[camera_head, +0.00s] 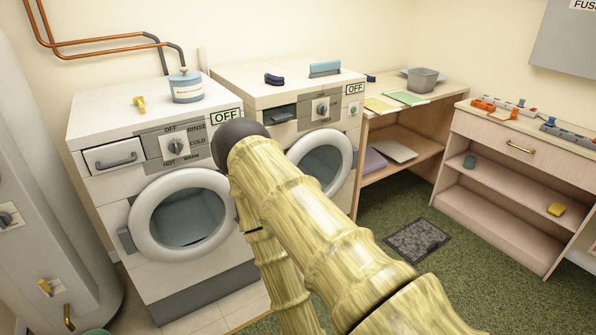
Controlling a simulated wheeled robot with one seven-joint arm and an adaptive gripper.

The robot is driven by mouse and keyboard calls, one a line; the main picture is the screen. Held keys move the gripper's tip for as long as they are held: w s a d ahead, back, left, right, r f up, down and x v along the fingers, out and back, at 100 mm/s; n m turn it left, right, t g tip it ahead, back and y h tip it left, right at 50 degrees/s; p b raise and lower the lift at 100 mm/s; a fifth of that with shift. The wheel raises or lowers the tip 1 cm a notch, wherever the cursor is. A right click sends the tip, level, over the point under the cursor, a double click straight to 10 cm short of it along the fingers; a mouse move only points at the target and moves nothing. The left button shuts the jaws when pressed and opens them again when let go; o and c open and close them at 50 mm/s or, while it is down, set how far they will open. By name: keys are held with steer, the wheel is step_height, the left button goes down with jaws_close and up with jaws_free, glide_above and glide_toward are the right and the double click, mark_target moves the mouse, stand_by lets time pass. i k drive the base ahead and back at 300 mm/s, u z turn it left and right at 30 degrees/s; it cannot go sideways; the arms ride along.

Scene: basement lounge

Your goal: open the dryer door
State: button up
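Two white front-loading machines stand against the back wall. The left one has a dial marked with rinse, cold, hot and warm, so it looks like the washer (105,185). The right one looks like the dryer (240,88), with its own dial and an OFF label. The dryer's round white door (346,160) appears closed against its front. My arm crosses in front of the dryer and covers the door's left and lower parts. My arm's bamboo-patterned links bend near the gap between the machines. My gripper is not in view.
The washer's round door (145,218) looks closed. A wooden shelf unit (440,95) stands right of the dryer, and a drawer cabinet (480,130) farther right. A grey mat (415,240) lies on green carpet. A tall white cylinder (50,220) stands at left.

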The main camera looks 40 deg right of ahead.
mark_target(349, 155)
steer(key=z, duration=0.6)
steer(key=i, duration=1.35)
steer(key=z, duration=0.65)
